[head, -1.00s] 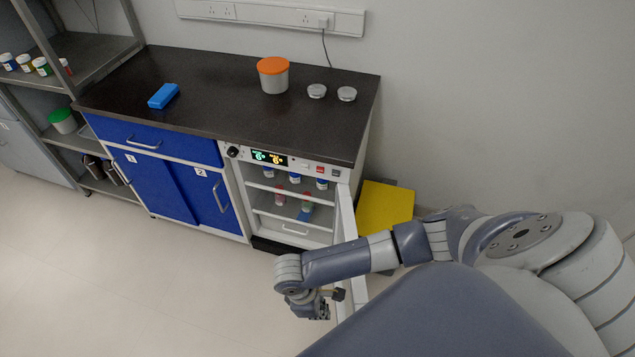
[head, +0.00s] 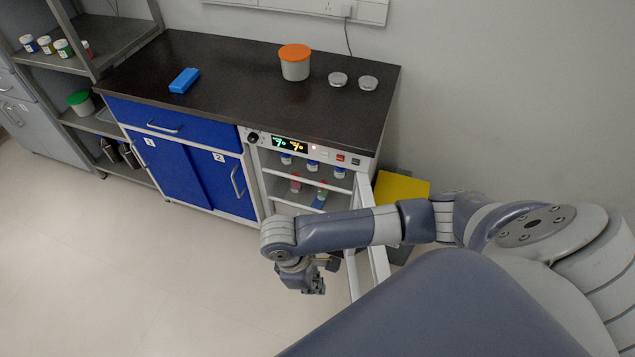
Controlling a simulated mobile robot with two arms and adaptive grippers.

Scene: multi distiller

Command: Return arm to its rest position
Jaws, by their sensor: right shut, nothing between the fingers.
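My right arm reaches in from the right of the head view and is bent at the elbow. My right gripper (head: 314,287) hangs low at the end of it, shut and empty, over the floor in front of the open cabinet. The glass-fronted cabinet (head: 265,190) has its door (head: 372,262) swung open toward me, behind and beside my forearm. My forearm hides part of the door and the cabinet's lower part. My left gripper is not in view.
Small bottles (head: 312,165) stand inside the cabinet. A yellow-lidded bin (head: 402,188) stands right of it. The floor at left is clear.

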